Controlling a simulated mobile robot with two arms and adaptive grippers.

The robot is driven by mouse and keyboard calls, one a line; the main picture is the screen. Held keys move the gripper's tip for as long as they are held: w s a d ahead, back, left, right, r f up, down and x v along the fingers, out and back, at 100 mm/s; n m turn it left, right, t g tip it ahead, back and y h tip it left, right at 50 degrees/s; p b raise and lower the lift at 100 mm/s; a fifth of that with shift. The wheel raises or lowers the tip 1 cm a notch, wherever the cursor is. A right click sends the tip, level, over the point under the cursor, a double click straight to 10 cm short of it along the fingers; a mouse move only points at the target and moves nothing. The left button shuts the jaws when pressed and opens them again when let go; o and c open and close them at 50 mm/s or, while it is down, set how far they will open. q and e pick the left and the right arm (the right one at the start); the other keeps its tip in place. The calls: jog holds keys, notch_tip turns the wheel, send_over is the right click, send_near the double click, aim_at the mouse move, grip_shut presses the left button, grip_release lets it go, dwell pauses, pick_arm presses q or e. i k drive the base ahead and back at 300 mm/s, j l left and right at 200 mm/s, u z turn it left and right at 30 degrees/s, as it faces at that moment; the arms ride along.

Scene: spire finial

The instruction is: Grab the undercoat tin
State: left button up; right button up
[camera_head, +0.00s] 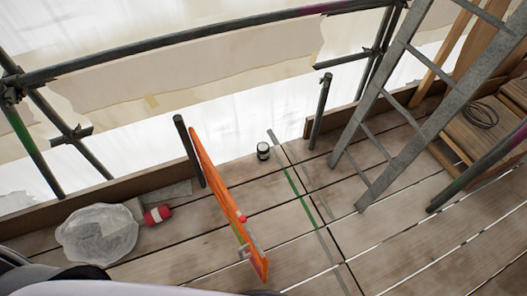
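A small dark tin (263,151) with a pale band stands upright on the plank deck, near its far edge at the picture's centre. It looks like the undercoat tin, but its label is too small to read. It stands apart from other things, right of the orange board. Neither of my grippers can be made out in the head view. A pale rounded part of my own body fills the bottom left corner.
An orange board (228,200) stands left of the tin. A clear plastic bag (97,233) and red cylinder (157,214) lie at left. A metal ladder (425,125) leans at right, near a coiled cable (481,115). Scaffold tubes (200,50) cross the back.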

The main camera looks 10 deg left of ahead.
aim_at(262, 150)
jog(key=i+l+u, duration=0.15)
jog(key=l, duration=0.25)
jog(key=i+l+u, duration=0.1)
jog(key=l, duration=0.3)
jog(key=i+l+u, duration=0.15)
jog(key=l, duration=0.25)
jog(key=i+l+u, duration=0.15)
jog(key=l, duration=0.25)
jog(key=i+l+u, duration=0.45)
jog(key=i+l, duration=0.2)
jog(key=i, duration=0.15)
jog(key=i+l+u, duration=0.25)
jog(key=i, duration=0.25)
jog(key=i+l+u, duration=0.2)
jog(key=i, duration=0.3)
jog(key=i+l+u, duration=0.2)
jog(key=l, duration=0.15)
